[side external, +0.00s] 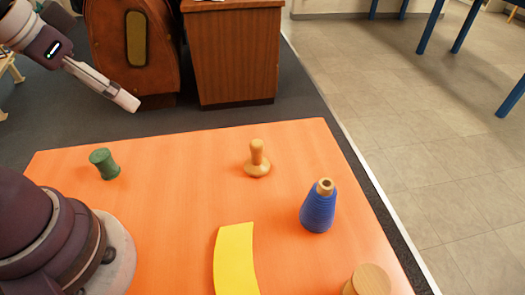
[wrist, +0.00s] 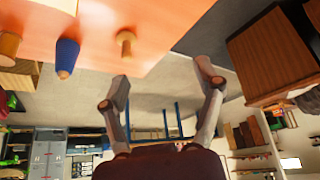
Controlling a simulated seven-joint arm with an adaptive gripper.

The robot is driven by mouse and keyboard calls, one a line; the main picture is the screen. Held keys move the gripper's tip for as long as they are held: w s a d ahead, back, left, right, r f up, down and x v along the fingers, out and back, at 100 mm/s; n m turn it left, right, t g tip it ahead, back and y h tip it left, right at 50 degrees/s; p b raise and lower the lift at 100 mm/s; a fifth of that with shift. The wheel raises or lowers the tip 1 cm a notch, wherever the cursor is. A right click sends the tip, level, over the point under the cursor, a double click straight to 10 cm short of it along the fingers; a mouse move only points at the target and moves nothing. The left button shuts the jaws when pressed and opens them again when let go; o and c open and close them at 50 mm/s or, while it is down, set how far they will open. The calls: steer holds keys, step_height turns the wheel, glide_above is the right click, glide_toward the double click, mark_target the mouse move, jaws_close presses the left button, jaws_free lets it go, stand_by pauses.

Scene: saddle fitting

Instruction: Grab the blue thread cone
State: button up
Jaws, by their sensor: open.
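The blue thread cone (side external: 318,210) stands upright on the orange table toward the right, with a tan wooden tip on top. In the wrist view the blue cone (wrist: 67,55) shows at the upper left, seen upside down. My gripper (side external: 126,100) is at the upper left of the side view, raised above and beyond the table's far edge, well apart from the cone. In the wrist view my gripper's two fingers (wrist: 163,84) are spread wide with nothing between them.
On the orange table (side external: 180,220) a wooden knobbed piece (side external: 257,160) stands behind and left of the cone. Wooden cabinets (side external: 232,55) stand behind.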

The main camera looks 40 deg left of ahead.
steer(key=m+g+h, duration=0.4)
steer(key=m, duration=1)
glide_toward(326, 184)
step_height(326, 184, down, 3)
steer(key=x, duration=0.6)
steer(key=d+x, duration=0.1)
steer(key=x, duration=0.2)
steer(key=shift+w+d+f, duration=0.1)
steer(key=shift+w+f, duration=0.05)
steer(key=shift+w, duration=0.15)
steer(key=c, duration=1.3)
